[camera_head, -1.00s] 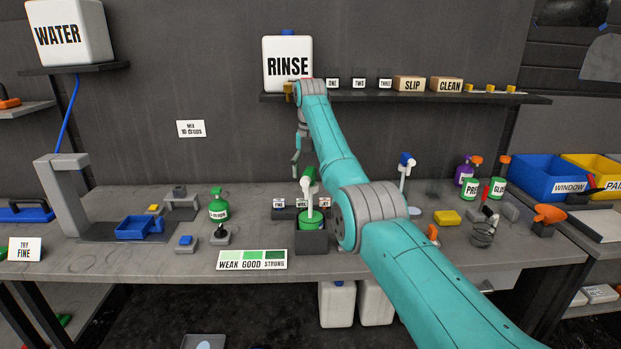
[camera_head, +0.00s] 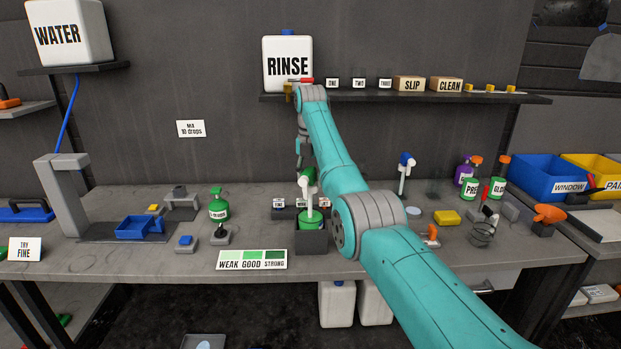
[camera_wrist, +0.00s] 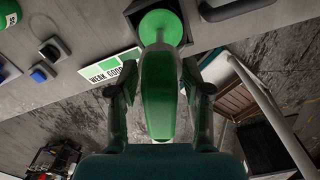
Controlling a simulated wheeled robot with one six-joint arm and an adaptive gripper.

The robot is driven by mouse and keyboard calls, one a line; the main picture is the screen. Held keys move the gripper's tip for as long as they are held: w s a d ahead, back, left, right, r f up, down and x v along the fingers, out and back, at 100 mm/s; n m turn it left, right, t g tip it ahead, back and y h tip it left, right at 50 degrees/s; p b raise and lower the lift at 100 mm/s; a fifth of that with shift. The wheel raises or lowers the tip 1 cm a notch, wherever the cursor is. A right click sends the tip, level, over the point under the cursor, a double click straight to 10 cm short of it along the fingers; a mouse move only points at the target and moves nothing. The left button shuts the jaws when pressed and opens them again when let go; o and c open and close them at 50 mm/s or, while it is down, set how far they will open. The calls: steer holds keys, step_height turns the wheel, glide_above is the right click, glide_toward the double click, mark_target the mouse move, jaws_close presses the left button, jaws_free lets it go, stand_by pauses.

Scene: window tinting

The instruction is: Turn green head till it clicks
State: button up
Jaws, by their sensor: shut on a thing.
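The green head (camera_head: 308,180) stands on a white stem above a green-topped bottle (camera_head: 311,222) in a dark square holder (camera_head: 311,241) on the bench. In the wrist view the green head (camera_wrist: 160,95) fills the middle, with the round green top (camera_wrist: 160,26) beyond it. My gripper (camera_wrist: 158,75) has one finger on each side of the head and is shut on it. In the head view my gripper (camera_head: 302,160) is partly hidden behind my arm and the head. Whether the head has clicked cannot be seen.
A WEAK GOOD STRONG card (camera_head: 252,260) lies in front of the holder to the left. A green spray bottle (camera_head: 219,206) stands left. Small labelled blocks (camera_head: 286,203) sit behind. A shelf (camera_head: 420,97) with a RINSE container (camera_head: 287,62) is above.

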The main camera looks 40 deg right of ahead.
steer(key=shift+m, duration=1.1)
steer(key=o, duration=1.2)
steer(key=shift+o, duration=0.2)
steer(key=shift+r, duration=3.75)
